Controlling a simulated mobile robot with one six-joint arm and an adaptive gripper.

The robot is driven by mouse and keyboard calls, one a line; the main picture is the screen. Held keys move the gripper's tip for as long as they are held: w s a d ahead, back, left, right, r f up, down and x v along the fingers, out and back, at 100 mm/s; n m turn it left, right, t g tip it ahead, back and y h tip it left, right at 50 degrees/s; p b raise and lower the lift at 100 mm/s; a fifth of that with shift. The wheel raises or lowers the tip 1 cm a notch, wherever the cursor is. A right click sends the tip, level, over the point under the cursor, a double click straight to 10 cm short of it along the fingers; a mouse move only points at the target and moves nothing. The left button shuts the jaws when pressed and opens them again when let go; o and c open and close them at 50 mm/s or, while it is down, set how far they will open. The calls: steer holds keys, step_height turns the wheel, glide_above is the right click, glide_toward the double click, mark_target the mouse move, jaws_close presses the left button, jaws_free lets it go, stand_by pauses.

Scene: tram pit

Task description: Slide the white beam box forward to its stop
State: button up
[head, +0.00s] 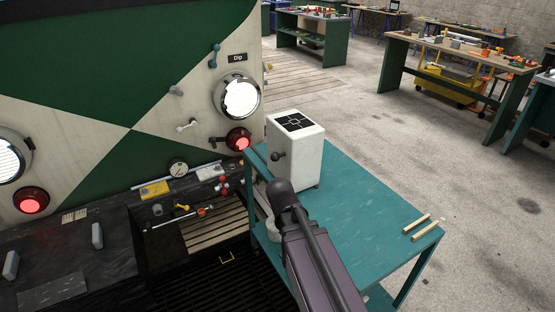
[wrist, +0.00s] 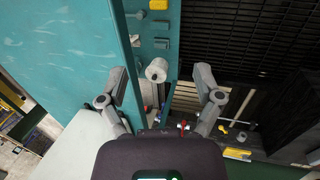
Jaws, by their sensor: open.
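The white beam box (head: 306,158) stands upright near the far left corner of the teal table (head: 372,205). A black target pattern is on its top, and a dark knob (head: 279,155) sticks out of its left face. In the wrist view a pale surface at lower left looks like part of the box (wrist: 75,140). My gripper (wrist: 160,75) is open, its fingers spread wide. From the wrist camera, a pale cylinder (wrist: 157,70) appears between the fingertips, apart from both. In the head view my arm hides part of the table's left edge, and the gripper cannot be made out.
The green and cream tram front (head: 130,95) with its lamps stands close left of the box. A dark pit grating (head: 215,285) lies below it. Two wooden sticks (head: 417,226) lie on the table's right end. Open concrete floor lies to the right.

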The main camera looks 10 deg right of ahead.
steer(key=w+n+t+h+b, duration=0.1)
steer(key=w+n+h+b, duration=0.1)
steer(key=w+n+h, duration=0.4)
steer(key=n+t+h+b, duration=0.5)
steer(key=n+t+h, duration=0.25)
steer(key=n, duration=0.45)
glide_toward(275, 158)
steer(key=a, duration=0.1)
steer(key=a+y, duration=0.1)
steer(key=shift+s+a, duration=0.35)
steer(key=shift+a, duration=0.05)
steer(key=shift+w+d, duration=0.1)
steer(key=x, duration=1.3)
steer(key=shift+w+d+f, duration=0.15)
steer(key=shift+w, duration=0.15)
steer(key=shift+s, duration=0.1)
